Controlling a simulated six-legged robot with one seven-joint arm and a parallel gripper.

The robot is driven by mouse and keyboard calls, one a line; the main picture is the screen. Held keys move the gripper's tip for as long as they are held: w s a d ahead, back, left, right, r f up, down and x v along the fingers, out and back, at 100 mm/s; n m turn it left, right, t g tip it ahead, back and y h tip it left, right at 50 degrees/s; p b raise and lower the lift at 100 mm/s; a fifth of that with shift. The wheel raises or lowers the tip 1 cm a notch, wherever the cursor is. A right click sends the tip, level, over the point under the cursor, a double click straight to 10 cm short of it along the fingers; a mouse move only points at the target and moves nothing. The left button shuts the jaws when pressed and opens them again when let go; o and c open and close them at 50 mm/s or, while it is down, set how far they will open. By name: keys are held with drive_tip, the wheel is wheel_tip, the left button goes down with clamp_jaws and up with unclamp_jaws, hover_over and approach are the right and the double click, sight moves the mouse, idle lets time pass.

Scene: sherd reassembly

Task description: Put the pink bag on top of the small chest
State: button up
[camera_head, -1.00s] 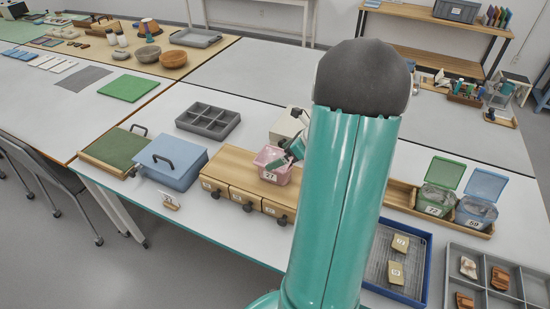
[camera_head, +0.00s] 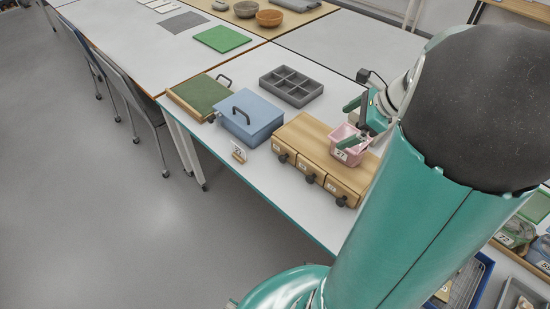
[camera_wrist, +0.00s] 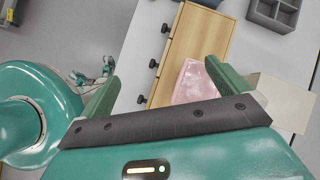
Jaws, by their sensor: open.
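The pink bag (camera_head: 341,156), a small open-topped tub with a number label, sits upright on the right part of the small wooden chest (camera_head: 308,137). The chest has drawers with dark knobs along its front. My gripper (camera_head: 350,124) is open at the bag's rim; one green finger crosses the bag's top and the other is behind it. In the wrist view the pink bag (camera_wrist: 190,84) lies beside the right finger of my gripper (camera_wrist: 161,71), partly hidden by the palm. The chest (camera_wrist: 200,38) shows beyond. Finger contact with the bag is unclear.
A grey compartment tray (camera_head: 291,85) is behind. My arm hides much of the right side. The near table edge is close.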

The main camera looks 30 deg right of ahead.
drive_tip(key=s+a+r+n+h, duration=0.1)
drive_tip(key=s+a+r+n, duration=0.1)
drive_tip(key=a+n, duration=0.6)
drive_tip(key=s+a+r+n+h, duration=0.2)
drive_tip(key=s+a+r+n, duration=0.1)
drive_tip(key=a+n, duration=0.6)
drive_tip(key=s+a+r+n+h, duration=0.1)
drive_tip(key=s+a+r+n, duration=0.1)
drive_tip(key=a+n, duration=0.6)
drive_tip(key=shift+s+a+r+n+h, duration=0.2)
drive_tip(key=shift+s+a+n+h, duration=0.15)
drive_tip(key=shift+s, duration=0.25)
